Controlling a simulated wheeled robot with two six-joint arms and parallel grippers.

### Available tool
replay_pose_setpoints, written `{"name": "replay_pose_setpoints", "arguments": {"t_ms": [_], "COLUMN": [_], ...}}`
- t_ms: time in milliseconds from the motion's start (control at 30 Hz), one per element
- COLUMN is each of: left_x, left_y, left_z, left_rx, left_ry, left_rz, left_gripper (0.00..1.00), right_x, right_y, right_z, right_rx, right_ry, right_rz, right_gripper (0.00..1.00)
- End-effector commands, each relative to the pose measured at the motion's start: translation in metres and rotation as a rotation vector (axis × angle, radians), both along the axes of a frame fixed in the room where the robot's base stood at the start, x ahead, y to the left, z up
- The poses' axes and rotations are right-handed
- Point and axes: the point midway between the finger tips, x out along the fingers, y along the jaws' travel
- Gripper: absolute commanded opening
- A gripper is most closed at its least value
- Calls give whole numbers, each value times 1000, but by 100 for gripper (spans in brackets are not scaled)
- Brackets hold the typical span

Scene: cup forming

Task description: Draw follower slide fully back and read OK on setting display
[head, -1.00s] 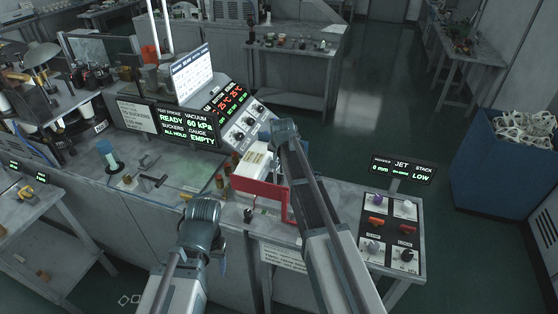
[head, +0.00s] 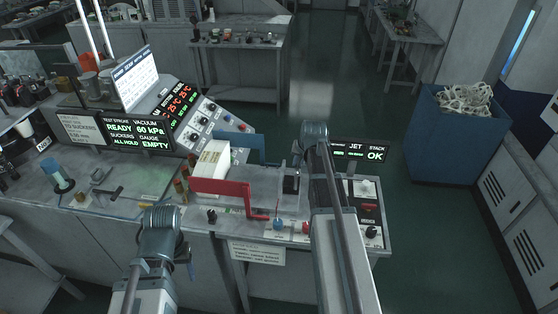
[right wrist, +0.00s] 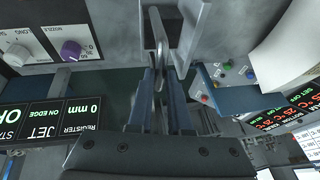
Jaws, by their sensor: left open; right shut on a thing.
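My right gripper (right wrist: 162,95) is shut on a grey metal handle (right wrist: 160,38) in the right wrist view. In the head view my right arm hides this grip. The setting display (head: 360,152) reads OK in green under STACK; part is hidden by my right arm. In the right wrist view the display (right wrist: 45,125) appears upside down, showing 0 mm and ON EDGE. A white stack (head: 212,160) stands behind a red bracket (head: 225,186), with a blue plate (head: 242,147) behind it. My left gripper (head: 189,266) is at the bench front, mostly hidden by its arm.
A knob panel (head: 368,187) sits under the display. A left display (head: 138,133) reads READY, 60 kPa, ALL HOLD and EMPTY. A lit screen (head: 135,80) and temperature panel (head: 175,108) stand behind. A blue bin (head: 450,150) of white scrap stands right. Floor between is clear.

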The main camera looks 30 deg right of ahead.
Motion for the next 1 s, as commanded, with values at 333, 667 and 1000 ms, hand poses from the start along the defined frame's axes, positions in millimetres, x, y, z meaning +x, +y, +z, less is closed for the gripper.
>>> {"name": "replay_pose_setpoints", "arguments": {"t_ms": [333,667,1000], "left_x": [0,0,0], "left_y": [0,0,0], "left_z": [0,0,0], "left_rx": [0,0,0], "left_ry": [0,0,0], "left_rz": [0,0,0], "left_gripper": [67,67,67], "right_x": [-19,-20,-19], "right_y": [-27,-29,-28], "right_z": [0,-1,0], "right_rx": [-1,-4,-2], "right_ry": [4,5,3], "right_rz": [-1,-1,-1], "right_gripper": [0,0,47]}}
